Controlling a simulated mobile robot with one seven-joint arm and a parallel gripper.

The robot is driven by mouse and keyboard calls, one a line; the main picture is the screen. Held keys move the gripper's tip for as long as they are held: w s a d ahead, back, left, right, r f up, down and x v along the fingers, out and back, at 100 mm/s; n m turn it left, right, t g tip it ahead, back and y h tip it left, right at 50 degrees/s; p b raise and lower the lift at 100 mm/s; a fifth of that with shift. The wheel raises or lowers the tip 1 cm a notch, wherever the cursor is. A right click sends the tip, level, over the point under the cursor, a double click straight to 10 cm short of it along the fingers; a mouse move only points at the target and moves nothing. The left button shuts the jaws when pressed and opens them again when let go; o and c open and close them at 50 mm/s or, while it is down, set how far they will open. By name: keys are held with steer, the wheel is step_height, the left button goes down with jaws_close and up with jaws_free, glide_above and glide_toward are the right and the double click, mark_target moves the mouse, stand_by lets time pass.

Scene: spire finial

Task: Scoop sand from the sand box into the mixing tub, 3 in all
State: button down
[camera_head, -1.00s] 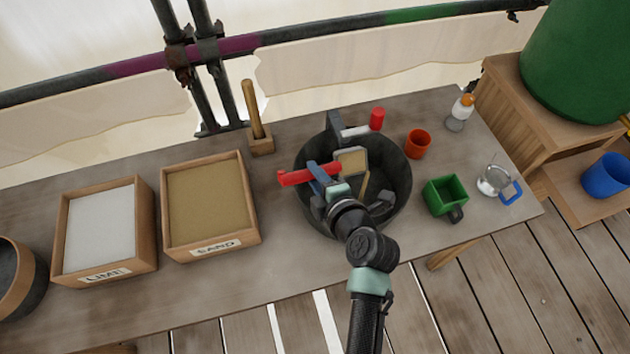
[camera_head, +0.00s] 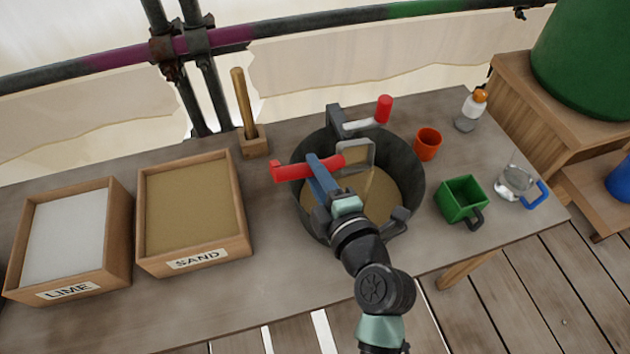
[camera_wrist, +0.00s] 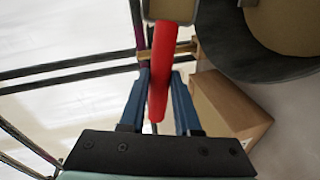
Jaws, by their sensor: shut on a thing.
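My gripper (camera_head: 322,176) is shut on the red handle of a scoop (camera_head: 292,171) and holds it over the dark mixing tub (camera_head: 415,172). Sand (camera_head: 388,200) covers the visible tub floor. In the wrist view the red handle (camera_wrist: 162,75) sits between the blue fingers, and part of the tub (camera_wrist: 228,55) shows at upper right. The wooden sand box (camera_head: 242,243), labelled SAND, stands left of the tub with sand in it.
A lime box (camera_head: 122,270) stands at far left. A wooden stick in a block (camera_head: 254,146) is behind. Right of the tub are an orange cup (camera_head: 428,145), a green container (camera_head: 461,199), a glass jar (camera_head: 517,181) and a bottle (camera_head: 470,110). The front table strip is clear.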

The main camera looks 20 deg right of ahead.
steer(key=shift+s+f+t+b, duration=0.1)
steer(key=shift+f+t+b, duration=0.35)
steer(key=shift+b, duration=1.45)
steer(key=shift+s+r+t+b, duration=0.1)
steer(key=shift+r+t+b, duration=0.25)
steer(key=shift+b, duration=0.7)
